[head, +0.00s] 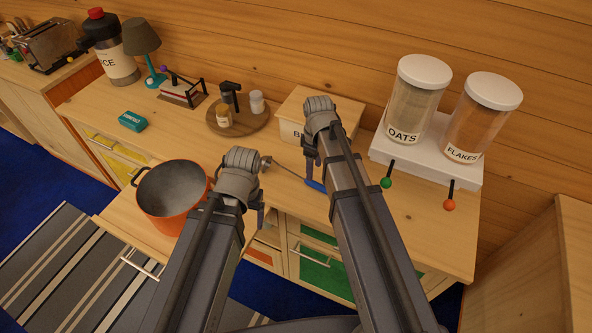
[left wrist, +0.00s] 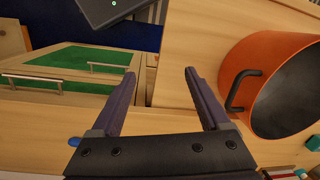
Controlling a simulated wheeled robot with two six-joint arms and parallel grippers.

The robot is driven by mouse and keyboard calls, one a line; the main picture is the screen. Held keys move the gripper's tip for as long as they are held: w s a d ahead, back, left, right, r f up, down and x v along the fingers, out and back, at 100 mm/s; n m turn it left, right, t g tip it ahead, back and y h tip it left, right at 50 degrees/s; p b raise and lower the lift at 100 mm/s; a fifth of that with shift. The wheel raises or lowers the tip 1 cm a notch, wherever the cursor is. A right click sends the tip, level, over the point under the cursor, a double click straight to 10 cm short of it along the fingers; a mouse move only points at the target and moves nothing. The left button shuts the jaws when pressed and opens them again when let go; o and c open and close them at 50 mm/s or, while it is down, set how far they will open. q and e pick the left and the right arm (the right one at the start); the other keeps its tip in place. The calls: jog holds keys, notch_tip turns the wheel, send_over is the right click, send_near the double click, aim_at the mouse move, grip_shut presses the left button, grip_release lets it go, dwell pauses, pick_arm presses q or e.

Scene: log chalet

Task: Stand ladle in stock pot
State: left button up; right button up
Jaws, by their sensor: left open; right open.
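The orange stock pot (head: 205,190) with a dark grey inside stands upright and open on the left part of the wooden surface. It also shows at the right of the left wrist view (left wrist: 240,59). The ladle (head: 289,173) lies on the counter between my grippers, with a thin metal shaft and a blue handle end; its other end is partly hidden by my left wrist. A small blue bit shows in the left wrist view. My left gripper (head: 259,214) is open and empty, right of the pot; its fingers show apart in the wrist view (left wrist: 158,80). My right gripper (head: 310,157) is open, mostly hidden by its arm, above the ladle's blue end.
A bread box (head: 291,131) and a round board (head: 254,124) with small jars stand behind. Oats (head: 409,105) and flakes (head: 472,130) canisters stand on a white shelf with hanging knobs at right. A teal packet (head: 132,121) lies behind the pot. The right counter front is clear.

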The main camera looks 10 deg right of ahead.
aim_at(315, 183)
pick_arm(q)
jog(key=shift+o, duration=1.4)
jog(key=shift+f+b, duration=0.8)
jog(key=shift+f, duration=0.1)
pick_arm(e)
jog(key=shift+f, duration=0.95)
jog(key=f+b, duration=0.5)
jog(key=shift+s+d+f+b, duration=0.1)
jog(key=shift+d+f+b, duration=0.25)
jog(key=shift+f+b, duration=0.05)
pick_arm(q)
notch_tip(315, 183, down, 6)
jog(key=shift+r, duration=0.15)
